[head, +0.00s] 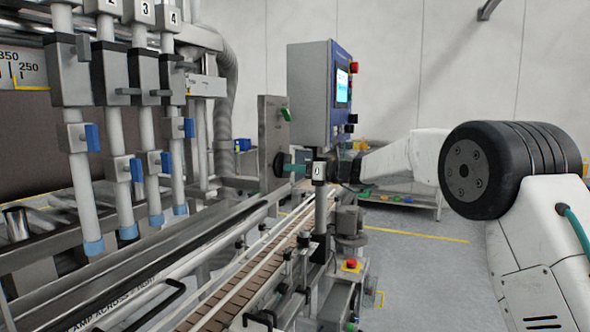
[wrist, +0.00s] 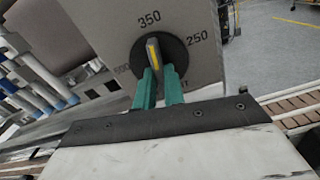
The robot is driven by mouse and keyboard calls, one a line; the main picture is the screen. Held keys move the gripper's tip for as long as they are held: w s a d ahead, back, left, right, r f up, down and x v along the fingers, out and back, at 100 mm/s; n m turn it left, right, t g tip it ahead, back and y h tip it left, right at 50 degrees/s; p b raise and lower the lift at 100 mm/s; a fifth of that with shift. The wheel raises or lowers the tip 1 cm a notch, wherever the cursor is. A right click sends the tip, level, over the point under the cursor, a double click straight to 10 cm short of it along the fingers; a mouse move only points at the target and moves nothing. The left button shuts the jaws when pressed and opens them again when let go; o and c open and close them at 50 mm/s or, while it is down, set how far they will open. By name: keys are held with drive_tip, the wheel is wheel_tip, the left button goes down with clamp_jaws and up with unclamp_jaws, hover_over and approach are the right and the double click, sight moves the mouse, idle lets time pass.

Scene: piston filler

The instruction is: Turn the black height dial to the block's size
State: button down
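The black round height dial (wrist: 174,53) is on a grey steel plate in the wrist view. Its raised grey bar with a yellow stripe (wrist: 154,58) points up, close to the 350 mark; a 250 mark is to the right. In the head view the dial (head: 279,165) is dark and seen edge-on. My gripper's two green fingers (wrist: 160,72) are apart and reach to the lower end of the bar; it also shows in the head view (head: 292,168). Whether they press on the bar is not clear. The block is not identifiable in either view.
A blue-backed control cabinet (head: 308,95) with a screen stands behind my gripper. A brown slatted conveyor (head: 235,290) runs below. Filling nozzles with blue valves (head: 92,137) stand at left.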

drive_tip(key=shift+n, duration=0.3)
drive_tip(key=shift+w+d+r+n, duration=0.1)
drive_tip(key=shift+n, duration=4.2)
drive_tip(key=shift+w+n, duration=0.1)
drive_tip(key=shift+n, duration=4.2)
drive_tip(key=c, duration=1.5)
unclamp_jaws()
drive_tip(key=v, duration=0.7)
drive_tip(key=shift+s+d+r, duration=0.1)
drive_tip(key=shift+s+d, duration=0.05)
drive_tip(key=shift+d, duration=0.2)
